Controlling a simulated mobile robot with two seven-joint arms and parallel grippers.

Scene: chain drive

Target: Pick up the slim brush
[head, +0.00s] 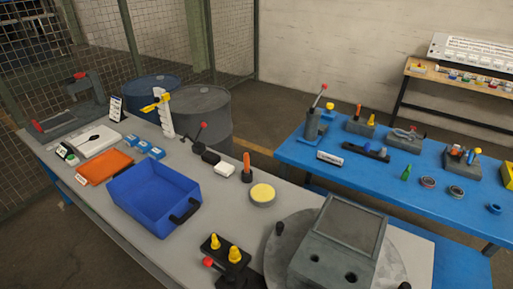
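I cannot clearly make out a slim brush. A small upright orange piece with a dark lower end (246,164) stands on the grey table, behind the round tin with a yellow top (262,193); I cannot tell what it is. A small dark item (94,139) lies on a white board at the left, too small to identify. Neither of my grippers shows in the head view.
A blue bin (128,203) with a black handle and an orange tray (104,168) sit on the grey table (218,203). A turntable with a grey box (343,232) fills the front right. A blue bench (308,155) with several tools stands beyond.

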